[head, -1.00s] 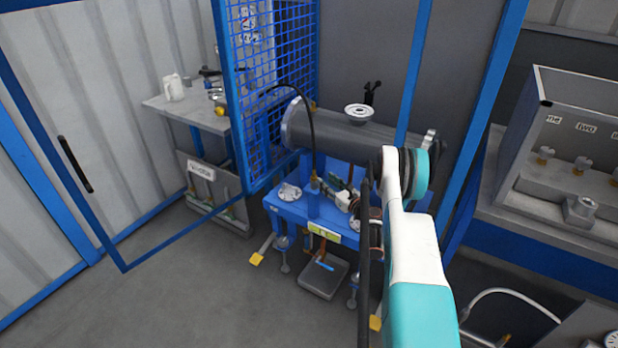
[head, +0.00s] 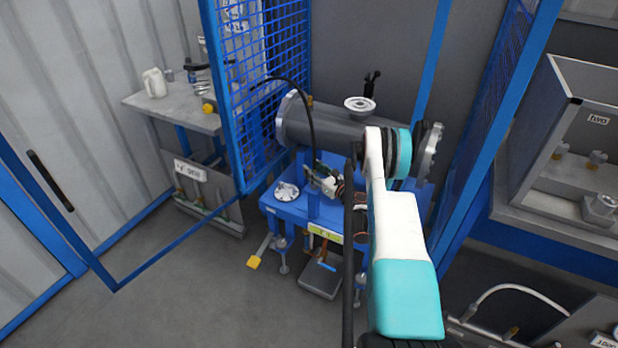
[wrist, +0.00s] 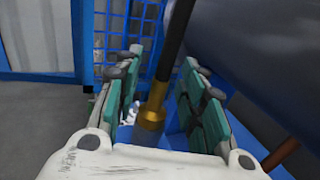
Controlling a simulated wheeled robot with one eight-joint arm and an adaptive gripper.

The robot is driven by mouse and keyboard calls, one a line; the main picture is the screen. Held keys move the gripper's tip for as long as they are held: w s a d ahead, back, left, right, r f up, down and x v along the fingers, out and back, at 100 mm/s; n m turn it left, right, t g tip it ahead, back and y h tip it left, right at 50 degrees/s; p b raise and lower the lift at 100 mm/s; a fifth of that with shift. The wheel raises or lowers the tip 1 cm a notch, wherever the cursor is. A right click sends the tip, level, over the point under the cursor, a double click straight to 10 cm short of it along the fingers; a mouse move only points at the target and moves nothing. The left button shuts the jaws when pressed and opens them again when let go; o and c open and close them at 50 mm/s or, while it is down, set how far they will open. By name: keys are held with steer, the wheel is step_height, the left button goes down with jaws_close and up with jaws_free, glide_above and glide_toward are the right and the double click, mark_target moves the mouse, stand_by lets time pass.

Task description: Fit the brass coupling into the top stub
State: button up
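The flanged shell (head: 320,127) is a grey cylinder lying on a blue stand. Its top stub, a pale round flange (head: 360,104), stands on the upper side and looks empty. A black hose (head: 308,118) arcs down in front of the shell. In the wrist view, the brass coupling (wrist: 151,117) is on the hose's lower end, between the fingers of my gripper (wrist: 162,62). The fingers are apart, with gaps visible beside the coupling. In the head view, my gripper (head: 325,182) is low in front of the shell, below the stub; the coupling is hard to make out there.
A blue mesh panel (head: 240,100) stands left of the shell. A loose-looking pale flange (head: 287,191) lies on the blue stand (head: 290,210). A grey bench (head: 180,115) is at left, and a grey cabinet (head: 590,130) at right. Floor at lower left is clear.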

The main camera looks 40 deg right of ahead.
jaws_close()
